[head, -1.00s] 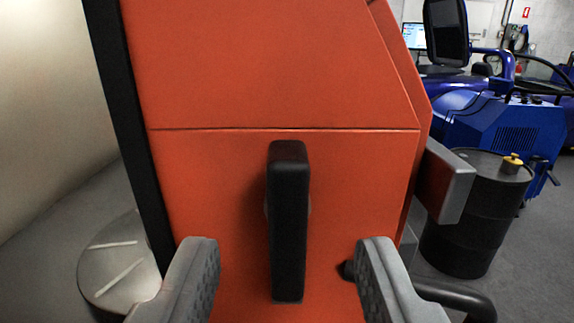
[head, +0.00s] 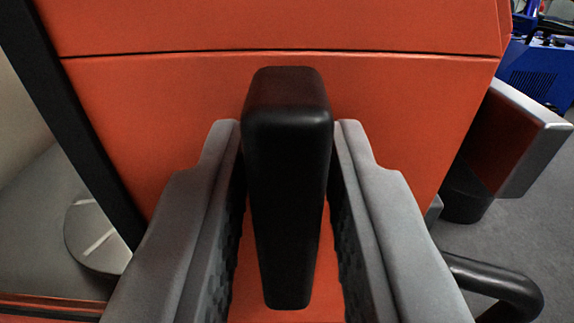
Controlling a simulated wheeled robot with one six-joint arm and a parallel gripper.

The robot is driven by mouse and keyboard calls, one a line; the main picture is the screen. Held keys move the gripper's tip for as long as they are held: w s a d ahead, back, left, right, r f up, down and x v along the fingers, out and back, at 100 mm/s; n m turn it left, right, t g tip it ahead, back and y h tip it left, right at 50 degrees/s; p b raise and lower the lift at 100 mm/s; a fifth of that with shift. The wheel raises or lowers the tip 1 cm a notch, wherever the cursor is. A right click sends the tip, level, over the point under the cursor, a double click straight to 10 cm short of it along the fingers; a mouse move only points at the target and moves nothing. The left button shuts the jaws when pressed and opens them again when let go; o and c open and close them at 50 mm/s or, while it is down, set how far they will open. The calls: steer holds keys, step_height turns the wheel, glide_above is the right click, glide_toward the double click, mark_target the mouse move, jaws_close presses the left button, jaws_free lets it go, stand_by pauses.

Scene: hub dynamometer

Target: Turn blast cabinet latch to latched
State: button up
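The blast cabinet latch (head: 288,190) is a thick black bar handle on the orange cabinet face (head: 390,100). It stands close to upright in the picture, its broad end toward the top. My gripper (head: 288,128) has one grey padded finger on each side of it. The fingers are closed in against the sides of the broad upper part, with narrow orange gaps lower down. The latch's pivot is hidden behind the bar.
A silver-edged block (head: 528,140) juts out at the right of the cabinet. A curved black tube (head: 500,282) is at the lower right. A round metal disc (head: 98,235) is at the left. Blue equipment (head: 540,75) stands behind at the upper right.

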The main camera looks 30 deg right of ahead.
steer(key=shift+n, duration=0.4)
jaws_close()
steer(key=n, duration=0.3)
steer(key=shift+w+a+n, duration=0.1)
steer(key=shift+a+n, duration=0.05)
steer(key=shift+n, duration=0.25)
steer(key=n, duration=0.4)
steer(key=shift+a+f+n, duration=0.1)
steer(key=shift+n, duration=0.2)
steer(key=n, duration=0.4)
steer(key=shift+w+f, duration=0.1)
steer(key=shift+f, duration=0.05)
steer(key=n, duration=0.4)
steer(key=shift+f+n, duration=0.1)
steer(key=shift+n, duration=0.2)
steer(key=shift+a, duration=0.1)
steer(key=o, duration=0.9)
jaws_free()
